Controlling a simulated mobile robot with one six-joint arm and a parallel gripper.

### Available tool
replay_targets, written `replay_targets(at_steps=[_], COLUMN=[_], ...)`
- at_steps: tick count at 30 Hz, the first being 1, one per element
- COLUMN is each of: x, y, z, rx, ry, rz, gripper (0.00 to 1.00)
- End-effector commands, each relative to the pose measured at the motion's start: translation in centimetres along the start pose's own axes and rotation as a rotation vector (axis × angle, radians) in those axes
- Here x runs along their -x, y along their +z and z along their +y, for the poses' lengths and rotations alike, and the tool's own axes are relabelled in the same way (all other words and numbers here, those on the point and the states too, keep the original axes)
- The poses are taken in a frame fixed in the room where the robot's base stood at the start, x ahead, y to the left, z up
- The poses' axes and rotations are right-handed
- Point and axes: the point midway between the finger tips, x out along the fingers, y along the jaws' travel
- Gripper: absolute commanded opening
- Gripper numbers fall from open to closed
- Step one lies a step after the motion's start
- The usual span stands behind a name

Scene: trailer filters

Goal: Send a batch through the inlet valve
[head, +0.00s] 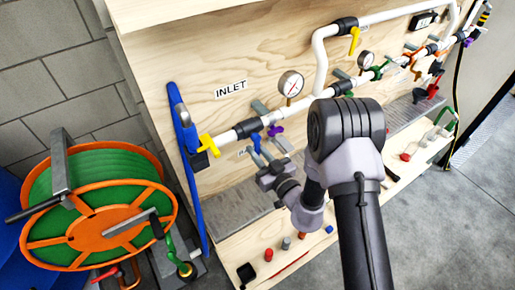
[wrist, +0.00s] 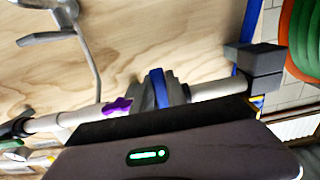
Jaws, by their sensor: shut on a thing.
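The INLET label (head: 230,88) is on the plywood board above a white pipe (head: 230,136). A blue valve handle (head: 256,141) hangs from the pipe below the label. My gripper (head: 258,152) reaches it from below right and is shut on the blue handle; its fingers are small in the head view. In the wrist view the blue handle (wrist: 158,89) stands between grey fingers (wrist: 172,90), and my gripper's dark body covers the lower part. A yellow valve handle (head: 208,146) is at the pipe's left end. A purple handle (head: 275,130) is just right of the blue one.
A pressure gauge (head: 290,84) sits on the pipe to the right. Small loose parts, including a red one (head: 268,254), lie on the lower shelf. Grey floor is open at right.

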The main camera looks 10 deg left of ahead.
Motion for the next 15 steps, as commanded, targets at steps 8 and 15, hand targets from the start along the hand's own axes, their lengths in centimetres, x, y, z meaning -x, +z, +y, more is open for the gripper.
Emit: replay_targets(at_steps=[8, 15], x=[0.03, 0.01], y=[0.1, 0.05], z=[-0.1, -0.06], rx=[-0.002, -0.001], ry=[-0.002, -0.002], rz=[-0.002, -0.001], gripper=[0.21, 0.26])
